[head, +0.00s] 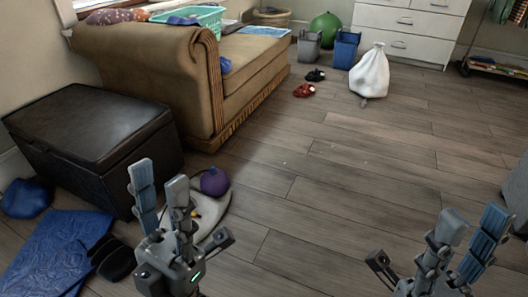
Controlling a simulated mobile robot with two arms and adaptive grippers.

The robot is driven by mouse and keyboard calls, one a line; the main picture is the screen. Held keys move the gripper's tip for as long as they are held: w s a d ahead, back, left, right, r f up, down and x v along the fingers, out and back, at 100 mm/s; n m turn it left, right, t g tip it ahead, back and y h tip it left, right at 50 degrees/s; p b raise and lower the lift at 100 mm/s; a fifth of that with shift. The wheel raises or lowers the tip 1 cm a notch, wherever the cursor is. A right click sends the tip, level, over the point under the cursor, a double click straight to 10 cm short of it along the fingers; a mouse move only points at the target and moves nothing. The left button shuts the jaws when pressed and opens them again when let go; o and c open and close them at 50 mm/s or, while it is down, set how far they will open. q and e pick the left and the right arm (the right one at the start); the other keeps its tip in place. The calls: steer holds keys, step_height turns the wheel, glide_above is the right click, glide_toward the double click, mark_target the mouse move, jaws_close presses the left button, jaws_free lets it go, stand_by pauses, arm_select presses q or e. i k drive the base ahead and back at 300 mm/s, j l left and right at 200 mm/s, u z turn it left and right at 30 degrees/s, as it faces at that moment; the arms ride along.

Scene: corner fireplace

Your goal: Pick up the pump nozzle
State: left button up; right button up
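I cannot make out a pump nozzle for certain. A pale, rounded flat object (214,208) lies on the floor, partly hidden behind my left gripper (159,176); a small yellow spot shows on it. A round purple object (214,181) sits at its far edge. My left gripper points up, fingers apart with nothing between them, in front of the dark chest. My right gripper (473,220) is at the lower right, fingers apart and empty, over bare floor.
A dark chest (85,120) and tan sofa (150,65) stand at the left. A blue mat (50,250), black shoes (112,258) and a blue item (26,198) lie near left. A white bag (371,72) stands farther back. The middle floor is clear.

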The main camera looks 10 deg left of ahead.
mark_target(212, 170)
steer(key=i+l, duration=0.15)
steer(key=i, duration=0.45)
steer(key=i+l, duration=0.2)
steer(key=i, duration=0.35)
steer(key=i+l, duration=0.15)
steer(key=i, duration=0.45)
steer(key=i+l+u, duration=0.15)
steer(key=i+u, duration=0.25)
steer(key=i+l+u, duration=0.2)
steer(key=u, duration=0.25)
steer(key=i+l+u, duration=0.5)
steer(key=l+u, duration=0.3)
steer(key=i+l+u, duration=0.1)
steer(key=l+u, duration=0.35)
